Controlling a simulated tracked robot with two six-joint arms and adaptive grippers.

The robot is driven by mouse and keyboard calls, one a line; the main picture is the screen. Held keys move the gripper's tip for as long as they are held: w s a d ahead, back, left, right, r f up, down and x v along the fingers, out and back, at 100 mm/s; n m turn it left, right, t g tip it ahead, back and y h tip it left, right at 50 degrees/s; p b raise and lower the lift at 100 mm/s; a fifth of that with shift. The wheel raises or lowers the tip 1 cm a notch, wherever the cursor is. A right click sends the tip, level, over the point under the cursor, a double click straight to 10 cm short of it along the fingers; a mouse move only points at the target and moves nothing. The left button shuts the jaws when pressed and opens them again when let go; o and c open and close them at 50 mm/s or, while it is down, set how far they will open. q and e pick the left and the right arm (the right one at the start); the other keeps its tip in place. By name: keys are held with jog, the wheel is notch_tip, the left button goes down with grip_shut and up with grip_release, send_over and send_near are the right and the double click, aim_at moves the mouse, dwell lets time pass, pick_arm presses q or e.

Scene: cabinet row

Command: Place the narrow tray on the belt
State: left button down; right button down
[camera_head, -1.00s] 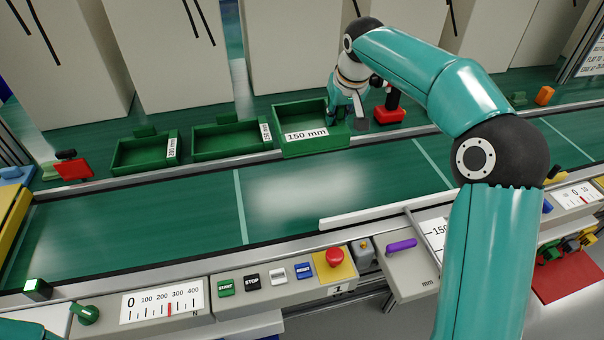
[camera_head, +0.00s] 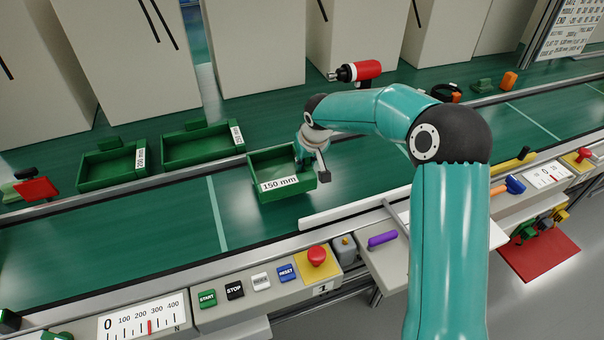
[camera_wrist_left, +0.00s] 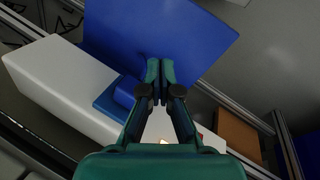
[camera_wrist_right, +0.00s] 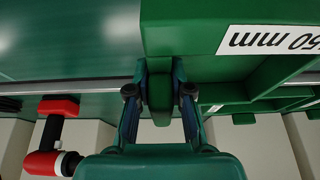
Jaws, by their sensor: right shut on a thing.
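The green tray marked 150 mm (camera_head: 283,186) is the narrowest of the green trays. It is over the dark green belt (camera_head: 120,230), near the belt's back rail; I cannot tell whether it touches the belt. My right gripper (camera_head: 312,163) is at the tray's right end. In the right wrist view, my right gripper (camera_wrist_right: 160,77) is shut on the tray's green handle (camera_wrist_right: 160,98), with the tray wall (camera_wrist_right: 185,28) beyond. My left gripper (camera_wrist_left: 160,68) shows only in the left wrist view, its fingertips together with nothing seen between them, before a blue panel (camera_wrist_left: 190,35).
Two other green trays (camera_head: 115,168) (camera_head: 202,145) stand on the ledge behind the belt. A red and black power tool (camera_head: 358,71) lies further back. A white guide bar (camera_head: 350,212) edges the belt's front. Control buttons (camera_head: 235,290) line the near panel. The belt's left stretch is clear.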

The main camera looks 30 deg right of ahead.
notch_tip(320, 180, down, 4)
jog(key=shift+f, duration=0.1)
jog(key=c, duration=1.1)
grip_release()
jog(key=shift+o, duration=0.2)
jog(key=v, duration=1.1)
jog(key=shift+s+r, duration=0.1)
jog(key=shift+r, duration=0.2)
jog(key=shift+s+a+r, duration=0.1)
jog(key=shift+r, duration=0.15)
